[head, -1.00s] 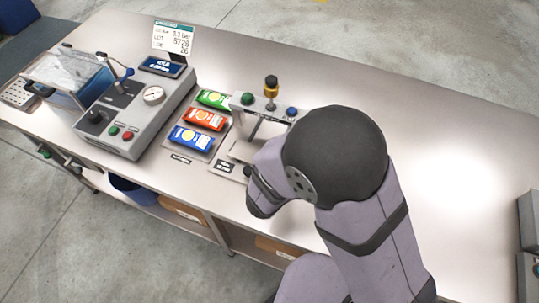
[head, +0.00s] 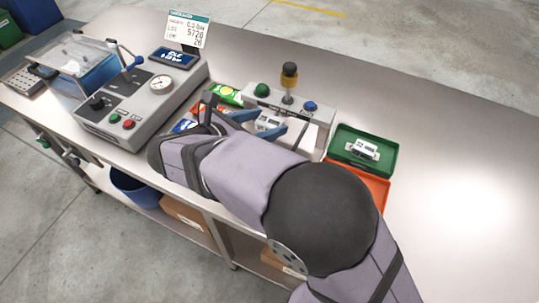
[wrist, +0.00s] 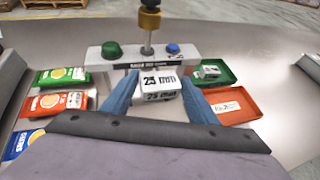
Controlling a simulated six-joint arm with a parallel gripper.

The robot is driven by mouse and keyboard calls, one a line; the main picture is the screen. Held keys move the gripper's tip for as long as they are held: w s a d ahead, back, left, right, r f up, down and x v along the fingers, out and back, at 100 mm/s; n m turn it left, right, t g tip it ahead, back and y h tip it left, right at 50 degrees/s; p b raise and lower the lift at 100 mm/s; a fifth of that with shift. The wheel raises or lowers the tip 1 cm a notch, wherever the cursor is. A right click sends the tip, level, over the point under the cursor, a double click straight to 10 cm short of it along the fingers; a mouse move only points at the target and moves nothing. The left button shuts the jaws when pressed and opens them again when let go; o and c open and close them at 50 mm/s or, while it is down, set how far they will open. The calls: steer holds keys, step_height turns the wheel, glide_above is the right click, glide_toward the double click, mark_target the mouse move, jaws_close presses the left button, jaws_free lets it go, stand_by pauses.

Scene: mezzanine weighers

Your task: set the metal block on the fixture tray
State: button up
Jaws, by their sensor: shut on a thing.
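The metal block (wrist: 158,89), a pale piece marked 25 mm, sits between the blue fingers of my gripper (wrist: 157,97) in the wrist view. The gripper is shut on it, in front of a grey fixture (wrist: 107,54) with a plunger, a green button and a blue button. In the head view the block (head: 268,120) and my gripper (head: 260,122) show just before that fixture (head: 320,117). I cannot tell whether the block touches a surface below. No part is clearly marked as the fixture tray, and the arm hides the fixture's front in the head view.
Right of the fixture are a green tray (head: 389,163) holding a small labelled block (head: 363,148) and an orange tray (head: 378,190). Coloured packets (wrist: 62,76) lie left of the fixture. A grey machine with a gauge (head: 160,84) stands further left. The bench's right side is clear.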

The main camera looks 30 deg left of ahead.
steer(key=shift+f+p, duration=0.7)
steer(key=shift+f, duration=4.25)
steer(key=shift+f, duration=0.15)
steer(key=o, duration=1.1)
steer(key=shift+o, duration=0.2)
steer(key=b+v, duration=0.2)
steer(key=v, duration=1)
steer(key=shift+b, duration=0.3)
